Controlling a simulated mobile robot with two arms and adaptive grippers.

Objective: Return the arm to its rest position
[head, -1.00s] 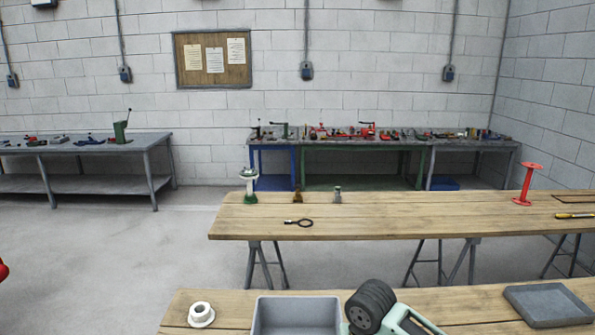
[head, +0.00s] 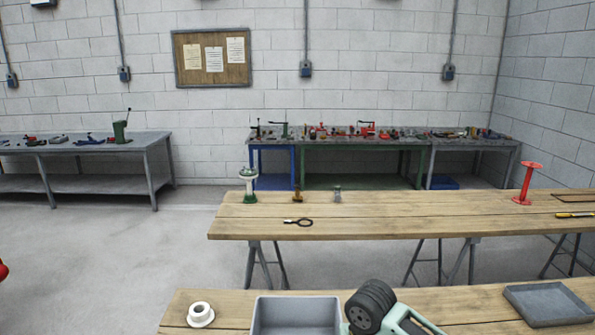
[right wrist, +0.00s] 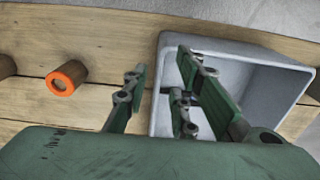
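My right gripper (right wrist: 158,75) shows in the right wrist view with its dark green fingers apart and nothing between them. It is over the wooden bench (right wrist: 100,103), with its right-hand fingers in front of a grey bin (right wrist: 262,52). I cannot tell how high it is above the bin. The right gripper does not show in the head view. My left gripper is in neither current view.
In the head view, the near bench (head: 235,303) bears a white flanged part (head: 200,314), a grey bin (head: 296,300) and a shallow grey tray (head: 550,304). An orange-ended cylinder (right wrist: 66,78) stands left of the gripper in the wrist view. A longer bench (head: 400,215) stands beyond.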

